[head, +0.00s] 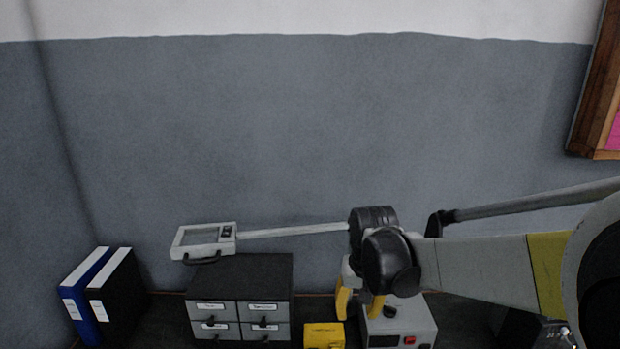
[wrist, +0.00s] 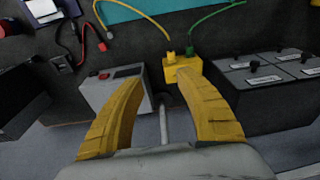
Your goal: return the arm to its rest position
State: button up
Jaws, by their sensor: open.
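My arm comes in from the right edge of the head view and ends above the bench near its middle. In the wrist view the gripper (wrist: 163,84) is open with two curved yellow fingers. Nothing is clasped between them. A thin grey rod (wrist: 163,122) shows in the gap, and I cannot tell what it belongs to.
The grey box (head: 405,326), a yellow terminal box (head: 324,337) and a dark drawer cabinet (head: 245,275) stand close by. Blue and black binders (head: 85,285) stand left. A grey rectangular frame (head: 205,241) on a rod is above the cabinet. The wall area above is clear.

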jog(key=s+d+r+t, duration=0.2)
jog(key=s+d+r, duration=0.1)
jog(key=s, duration=0.6)
jog(key=s+d+r+t, duration=0.3)
jog(key=s+d+r, duration=0.1)
jog(key=s, duration=0.6)
jog(key=shift+d+r, duration=0.2)
jog(key=shift+d, duration=0.4)
